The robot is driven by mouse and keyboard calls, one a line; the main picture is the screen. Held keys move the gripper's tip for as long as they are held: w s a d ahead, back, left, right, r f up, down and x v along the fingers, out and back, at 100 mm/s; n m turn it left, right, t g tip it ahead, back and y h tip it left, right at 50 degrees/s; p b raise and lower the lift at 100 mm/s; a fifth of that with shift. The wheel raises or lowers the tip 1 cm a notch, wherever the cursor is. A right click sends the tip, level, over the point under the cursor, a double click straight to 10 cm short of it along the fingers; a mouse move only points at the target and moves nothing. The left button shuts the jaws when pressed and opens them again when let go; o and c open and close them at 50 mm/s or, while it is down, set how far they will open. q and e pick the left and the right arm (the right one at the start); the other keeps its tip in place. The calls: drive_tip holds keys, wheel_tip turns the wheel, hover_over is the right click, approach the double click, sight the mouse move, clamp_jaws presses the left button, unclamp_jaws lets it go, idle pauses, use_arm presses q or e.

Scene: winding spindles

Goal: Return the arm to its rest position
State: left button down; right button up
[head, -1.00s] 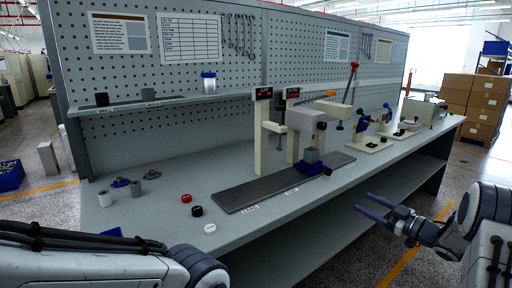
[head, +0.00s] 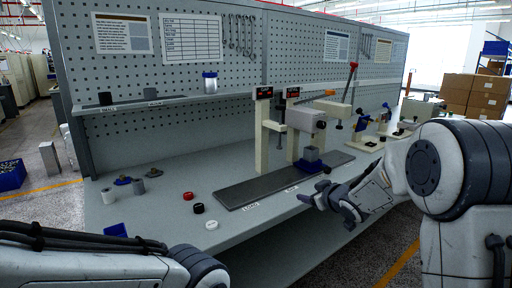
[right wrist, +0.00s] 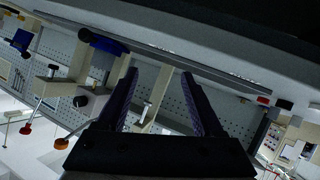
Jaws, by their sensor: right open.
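My right arm reaches in from the right of the head view, its elbow bent and large in front of the bench (head: 145,235). My right gripper (head: 311,194) points left near the bench's front edge, beside the right part of the dark rail. Its two dark purple fingers stand apart in the right wrist view (right wrist: 160,74), with nothing held between them. My left arm (head: 90,268) crosses the lower left corner of the head view; its gripper is not in view.
The dark rail (head: 240,192) carries a blue block (head: 310,159) below a grey-headed post. A red cap (head: 188,196), black cap (head: 198,208) and white disc (head: 212,225) lie left of it.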

drive_tip(key=s+a+f+g+h, duration=0.1)
drive_tip(key=s+a+g, duration=0.3)
drive_tip(key=s, duration=0.5)
drive_tip(key=s+a+f+g+h, duration=0.1)
drive_tip(key=s+a+f, duration=0.1)
drive_tip(key=s+a, duration=0.55)
drive_tip(key=s+f+n+g, duration=0.15)
drive_tip(key=s+g, duration=0.25)
drive_tip(key=s, duration=1)
drive_tip(key=s+f+m+g, duration=0.15)
drive_tip(key=s+g, duration=0.25)
drive_tip(key=s, duration=0.9)
wheel_tip(320, 180, up, 16)
drive_tip(key=p, duration=1.5)
drive_tip(key=shift+s+a+f+n+p, duration=0.15)
drive_tip(key=shift+f+n+p, duration=0.1)
drive_tip(key=shift+n+p, duration=0.15)
